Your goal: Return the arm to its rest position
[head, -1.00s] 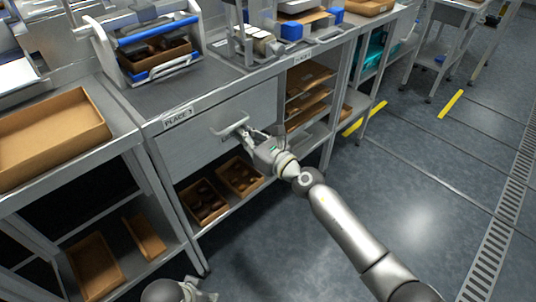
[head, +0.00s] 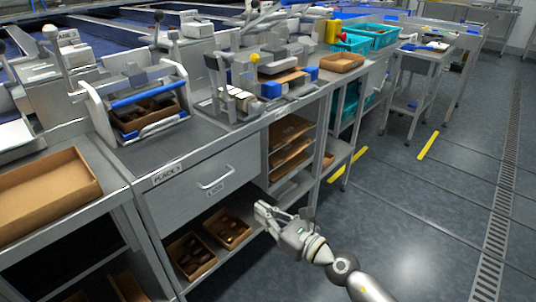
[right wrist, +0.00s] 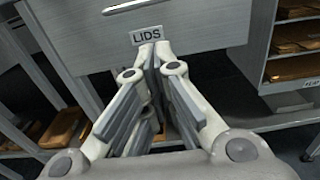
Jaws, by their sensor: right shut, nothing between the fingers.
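My right gripper (head: 263,210) is shut and empty in front of the workbench. It stands apart from the grey drawer (head: 185,205), to the right of and below the drawer's handle (head: 217,179). The drawer looks closed, flush with the bench front. In the right wrist view the shut fingertips (right wrist: 154,46) meet just below the drawer's "LIDS" label (right wrist: 147,35), with the handle (right wrist: 130,5) at the top edge. My left gripper is not in view.
Cardboard trays of dates (head: 192,257) lie on the shelf under the drawer. A cardboard tray (head: 45,195) sits on the left table. Shelves with brown trays (head: 290,150) are right of the drawer. The floor (head: 400,215) at the right is free.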

